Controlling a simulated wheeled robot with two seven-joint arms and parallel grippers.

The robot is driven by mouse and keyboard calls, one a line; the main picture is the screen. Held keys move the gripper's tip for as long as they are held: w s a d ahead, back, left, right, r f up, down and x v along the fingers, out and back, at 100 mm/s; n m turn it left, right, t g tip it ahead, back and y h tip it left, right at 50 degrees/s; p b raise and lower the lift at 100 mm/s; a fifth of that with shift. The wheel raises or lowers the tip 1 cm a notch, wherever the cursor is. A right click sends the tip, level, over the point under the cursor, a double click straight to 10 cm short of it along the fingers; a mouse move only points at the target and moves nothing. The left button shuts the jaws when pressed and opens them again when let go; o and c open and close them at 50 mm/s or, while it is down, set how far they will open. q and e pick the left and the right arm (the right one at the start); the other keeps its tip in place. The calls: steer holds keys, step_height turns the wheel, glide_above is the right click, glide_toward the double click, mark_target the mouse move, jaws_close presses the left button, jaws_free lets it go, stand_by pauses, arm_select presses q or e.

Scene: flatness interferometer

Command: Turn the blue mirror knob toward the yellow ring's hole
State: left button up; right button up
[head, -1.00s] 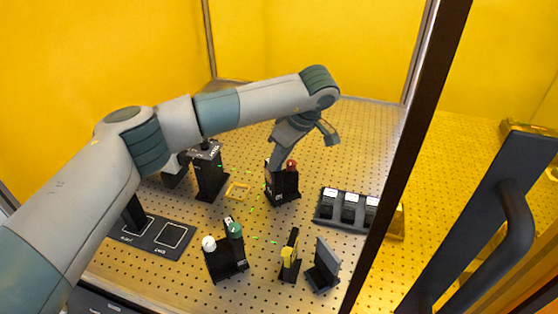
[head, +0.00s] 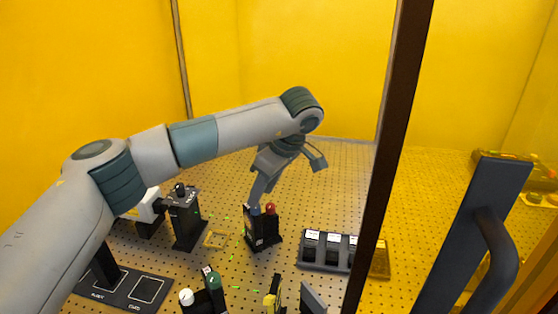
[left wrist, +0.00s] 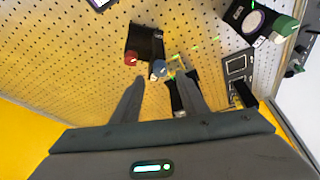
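The blue knob (head: 255,211) stands on a black mirror mount (head: 262,234), beside a red knob (head: 270,208). My left gripper (head: 257,201) points down at the blue knob. In the left wrist view, the fingers of my left gripper (left wrist: 160,78) are open. The blue knob (left wrist: 158,69) shows between and just beyond the fingertips, and I see no contact. The red knob (left wrist: 131,58) lies left of it. My right gripper is out of view.
Black mounts with a green knob (head: 213,281) and a white knob (head: 186,296) stand in front. A yellow-topped part (head: 270,299) stands near them. A tray with several slots (head: 318,263) is right of the mount. A dark door post (head: 395,140) and handle (head: 497,250) bound the right.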

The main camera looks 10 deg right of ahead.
arm_select(q)
steer(key=b+v, duration=0.3)
steer(key=v, duration=0.9)
steer(key=shift+r, duration=0.4)
steer(key=shift+s+d+f, duration=0.1)
stand_by(0.9)
